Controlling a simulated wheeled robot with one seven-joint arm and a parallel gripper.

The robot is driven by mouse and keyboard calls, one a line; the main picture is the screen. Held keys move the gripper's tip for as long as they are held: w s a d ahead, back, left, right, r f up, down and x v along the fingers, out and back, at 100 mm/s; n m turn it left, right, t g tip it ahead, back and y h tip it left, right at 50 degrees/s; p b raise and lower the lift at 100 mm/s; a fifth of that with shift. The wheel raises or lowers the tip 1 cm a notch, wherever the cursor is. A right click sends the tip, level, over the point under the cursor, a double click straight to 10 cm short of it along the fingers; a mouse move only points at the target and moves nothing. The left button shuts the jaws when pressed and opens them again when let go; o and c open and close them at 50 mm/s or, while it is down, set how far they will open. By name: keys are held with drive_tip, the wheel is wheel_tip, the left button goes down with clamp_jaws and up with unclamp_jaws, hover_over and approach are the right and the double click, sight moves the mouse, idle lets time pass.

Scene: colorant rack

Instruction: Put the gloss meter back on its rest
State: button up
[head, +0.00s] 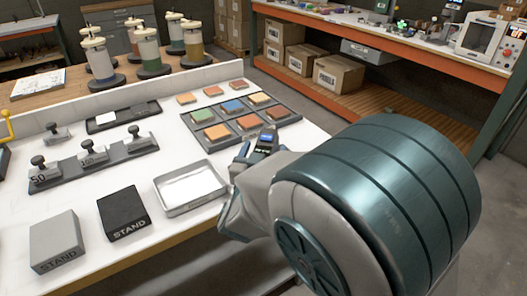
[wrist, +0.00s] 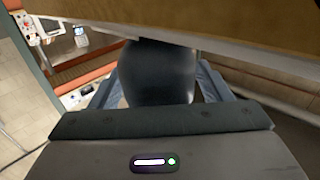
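The gloss meter (head: 266,140), a small dark device with a lit blue screen, shows just above my gripper (head: 238,180) in the head view. In the wrist view a dark rounded body (wrist: 158,75) fills the space between my blue-grey fingers and appears gripped; its lower end is hidden. My gripper is at the table's front edge, right of the metal tray. No rest is labelled as the meter's. A flat dark holder (head: 115,115) with a white tile lies at the back of the white table. A black block (head: 123,213) and a grey block (head: 57,243), both marked STAND, are at front left.
The shallow metal tray (head: 190,187) lies left of my gripper. A dark rack of colored tiles (head: 240,122) lies behind it. Knobbed weights stand on a dark strip (head: 95,163) at left. A low ledge (head: 170,85) runs along the back. Bare white table shows between these things.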

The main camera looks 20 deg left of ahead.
drive_tip(key=shift+r, duration=0.15)
drive_tip(key=shift+s+r, duration=0.1)
drive_tip(key=s+d, duration=0.1)
drive_tip(key=s, duration=1)
drive_tip(key=shift+s, duration=0.4)
